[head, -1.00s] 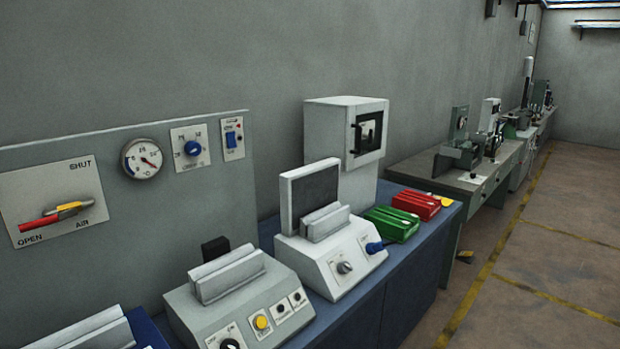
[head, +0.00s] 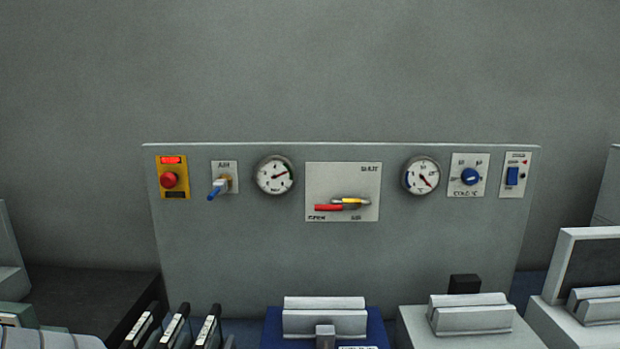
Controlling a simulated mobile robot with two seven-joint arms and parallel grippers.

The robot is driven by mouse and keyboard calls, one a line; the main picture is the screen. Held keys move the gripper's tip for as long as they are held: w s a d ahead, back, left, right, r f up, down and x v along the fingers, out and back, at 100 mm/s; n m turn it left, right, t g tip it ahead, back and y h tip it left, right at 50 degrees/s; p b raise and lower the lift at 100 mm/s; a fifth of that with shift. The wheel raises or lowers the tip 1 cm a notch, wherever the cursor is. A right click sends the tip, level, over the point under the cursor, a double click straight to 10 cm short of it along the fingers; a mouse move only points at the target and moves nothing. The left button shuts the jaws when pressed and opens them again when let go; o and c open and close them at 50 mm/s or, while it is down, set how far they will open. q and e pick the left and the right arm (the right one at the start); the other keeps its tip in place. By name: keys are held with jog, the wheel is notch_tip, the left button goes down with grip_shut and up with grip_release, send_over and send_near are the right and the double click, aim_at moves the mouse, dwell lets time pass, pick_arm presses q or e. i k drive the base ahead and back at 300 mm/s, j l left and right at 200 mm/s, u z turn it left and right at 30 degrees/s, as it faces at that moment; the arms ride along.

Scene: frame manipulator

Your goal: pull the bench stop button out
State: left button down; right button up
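The bench stop button is a round red knob (head: 169,180) on a yellow plate (head: 173,192) at the left end of the grey upright panel (head: 340,255). A lit red-orange lamp (head: 170,160) sits at the top of the same plate. From straight in front I cannot tell how far the knob stands out. Neither of my grippers can be made out in the head view.
Beside the button is a blue-tipped lever (head: 218,188), then a gauge (head: 274,175), a red and yellow air valve handle (head: 342,204), another gauge (head: 421,176), a blue knob (head: 470,177) and a blue switch (head: 512,176). Fixtures (head: 325,318) stand below the panel.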

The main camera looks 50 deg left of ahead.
aim_at(169, 180)
jog(key=u, duration=1.75)
